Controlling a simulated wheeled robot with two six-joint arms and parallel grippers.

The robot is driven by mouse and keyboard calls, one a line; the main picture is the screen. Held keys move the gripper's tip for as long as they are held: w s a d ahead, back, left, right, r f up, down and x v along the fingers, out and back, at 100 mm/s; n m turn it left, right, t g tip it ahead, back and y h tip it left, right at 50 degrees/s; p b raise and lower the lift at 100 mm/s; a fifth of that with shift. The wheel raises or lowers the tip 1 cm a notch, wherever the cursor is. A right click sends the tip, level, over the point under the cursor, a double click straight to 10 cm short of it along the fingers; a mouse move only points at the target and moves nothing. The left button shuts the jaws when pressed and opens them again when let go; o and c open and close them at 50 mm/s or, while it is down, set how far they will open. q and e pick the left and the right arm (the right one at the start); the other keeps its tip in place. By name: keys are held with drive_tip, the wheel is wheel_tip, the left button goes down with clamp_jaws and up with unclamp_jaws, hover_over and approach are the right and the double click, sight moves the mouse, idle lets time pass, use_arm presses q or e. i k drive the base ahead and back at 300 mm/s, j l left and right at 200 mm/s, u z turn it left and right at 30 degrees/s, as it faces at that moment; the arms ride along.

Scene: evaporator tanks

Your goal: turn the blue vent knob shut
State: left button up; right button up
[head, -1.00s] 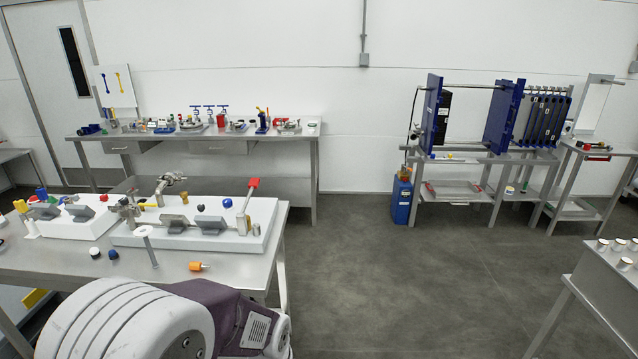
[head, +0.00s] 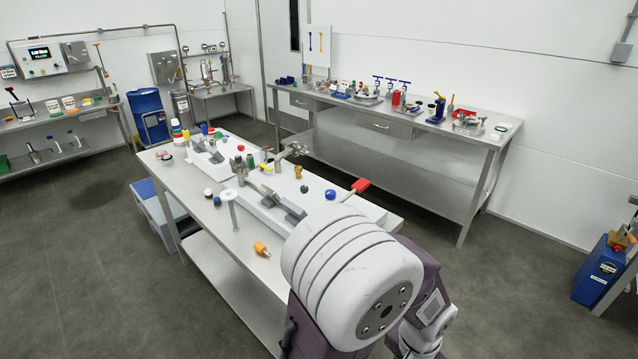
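A small round blue knob (head: 330,195) shows on the white slab (head: 262,190) on the near steel bench, just left of a red-handled lever (head: 360,186). A smaller blue piece (head: 204,129) stands at the bench's far left end. I cannot tell from this view which of them is the vent knob, or how far it is turned. Neither of my grippers is in view. A large white and purple link of my own arm fills the lower middle and hides the near right end of the bench.
The near bench (head: 222,237) also carries an orange-tipped piece (head: 261,248) and a white-topped post (head: 228,197). A long back bench (head: 345,117) holds tools along the wall. A blue drum (head: 147,112) stands at the back left.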

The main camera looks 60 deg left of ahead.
sight(330, 194)
drive_tip(key=i+u, duration=0.2)
drive_tip(key=u, duration=0.25)
drive_tip(key=i+u, duration=0.25)
drive_tip(key=u, duration=0.2)
drive_tip(key=i+l+u, duration=0.15)
drive_tip(key=u, duration=0.35)
drive_tip(key=i+l+u, duration=0.2)
drive_tip(key=u, duration=0.25)
drive_tip(key=i+l+u, duration=0.15)
drive_tip(key=l+u, duration=0.15)
drive_tip(key=u, duration=0.15)
drive_tip(key=i+l+u, duration=0.1)
drive_tip(key=l+u, duration=0.2)
drive_tip(key=u, duration=0.15)
